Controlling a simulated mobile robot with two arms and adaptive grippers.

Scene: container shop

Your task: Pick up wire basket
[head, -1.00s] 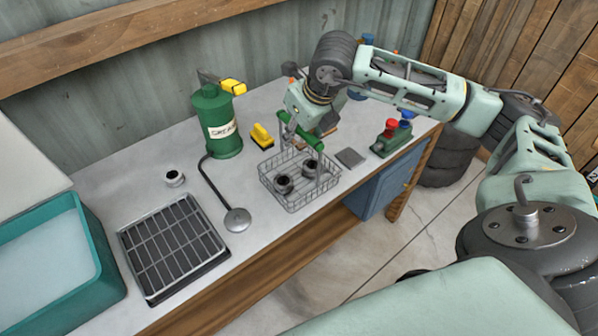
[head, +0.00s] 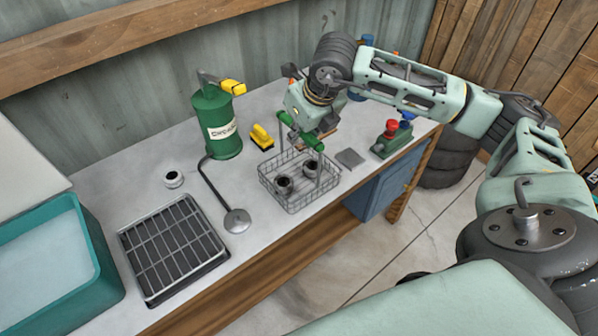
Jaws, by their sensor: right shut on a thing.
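The wire basket (head: 299,201) is on the workbench, or very close above it, right of the middle of the bench; I cannot tell whether its base touches. It is a grey wire mesh box with a tall handle and a green grip bar (head: 312,143). Several dark and silver cylindrical parts (head: 284,184) lie inside it. My right gripper (head: 300,131) is over the basket from behind and shut on the green grip of the handle. Its fingers are partly hidden by the grip. My left gripper is out of view.
A green grease can (head: 217,125) with a hose and disc (head: 237,220) stands left of the basket. A yellow-handled brush (head: 262,137), a grey pad (head: 350,158) and a green device with red knob (head: 390,140) are nearby. A black drain grate (head: 172,247) and teal basin (head: 103,255) are further left.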

